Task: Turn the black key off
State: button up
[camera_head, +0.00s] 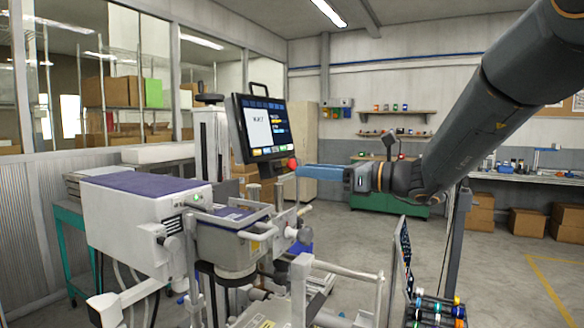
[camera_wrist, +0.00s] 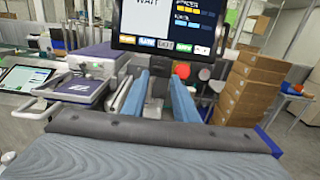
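My gripper (camera_head: 300,170) reaches in from the right in the head view, its blue fingers pointing left just below the monitor (camera_head: 262,127). In the wrist view my gripper (camera_wrist: 160,78) has its two blue fingers apart, with nothing seen held between them. A red knob (camera_head: 292,163) is close to the fingertips in the head view; the red knob (camera_wrist: 182,70) shows just beyond the right finger in the wrist view. I cannot pick out the black key for certain.
The white machine (camera_head: 125,215) with its purple top fills the left. Metal rails (camera_head: 345,272) and a rack of coloured items (camera_head: 437,308) stand in front. Cardboard boxes (camera_wrist: 250,90) are stacked at the right in the wrist view. Open floor (camera_head: 500,260) lies at the right.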

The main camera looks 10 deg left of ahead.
jog(key=p+x, duration=0.1)
jog(key=x, duration=0.5)
jog(key=shift+p, duration=0.3)
jog(key=shift+s, duration=0.1)
jog(key=shift+c, duration=0.3)
grip_shut()
